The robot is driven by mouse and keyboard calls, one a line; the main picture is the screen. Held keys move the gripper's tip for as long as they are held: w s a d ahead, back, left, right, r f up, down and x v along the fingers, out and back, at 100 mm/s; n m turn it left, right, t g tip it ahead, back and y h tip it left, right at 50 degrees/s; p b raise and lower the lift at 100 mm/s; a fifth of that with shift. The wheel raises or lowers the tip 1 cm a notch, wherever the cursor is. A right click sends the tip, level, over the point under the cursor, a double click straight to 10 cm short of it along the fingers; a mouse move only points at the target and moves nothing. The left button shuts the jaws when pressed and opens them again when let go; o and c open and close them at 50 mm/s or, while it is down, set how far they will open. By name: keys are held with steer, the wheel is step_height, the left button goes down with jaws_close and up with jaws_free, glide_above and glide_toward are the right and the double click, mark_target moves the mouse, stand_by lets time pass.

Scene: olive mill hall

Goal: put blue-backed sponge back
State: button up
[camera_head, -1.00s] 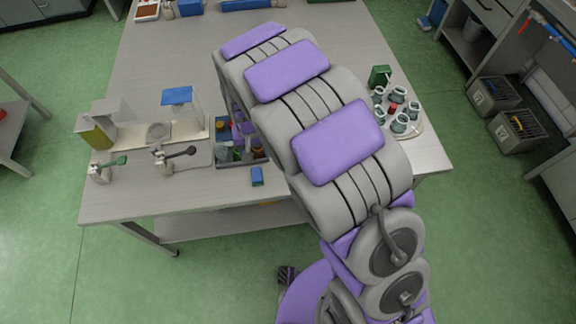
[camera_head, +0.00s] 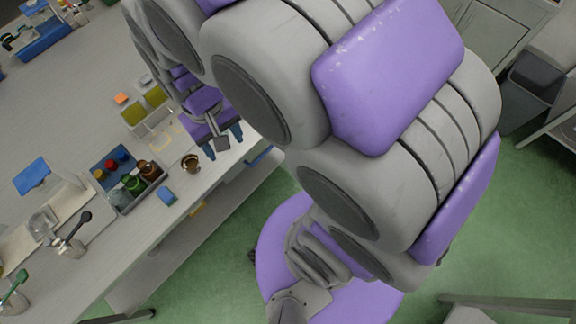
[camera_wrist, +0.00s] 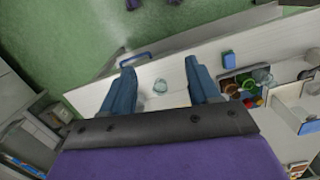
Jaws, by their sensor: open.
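The blue-backed sponge (camera_head: 166,196) lies on the table by its front edge, in front of the grey caddy (camera_head: 122,207). Only its blue side shows clearly. In the wrist view the sponge (camera_wrist: 228,58) is to the right of my gripper (camera_wrist: 160,66), apart from it. My gripper is open, and no object is held between its blue fingers. In the head view my gripper (camera_head: 225,160) is over the table's front edge, to the right of the sponge and caddy, partly covered by my arm.
The caddy holds several jars. A blue handle (camera_head: 258,157) is at the table edge. A dark bin (camera_head: 531,88) stands right.

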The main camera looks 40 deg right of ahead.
steer(key=s+d+r, duration=0.1)
steer(key=s+d, duration=0.2)
steer(key=s, duration=0.4)
steer(key=s+d+r, duration=0.2)
steer(key=s+d, duration=0.1)
steer(key=s, duration=0.4)
steer(key=shift+s+d+r+m+g, duration=0.2)
steer(key=shift+s+r+m+g, duration=0.1)
steer(key=shift+s+m, duration=0.1)
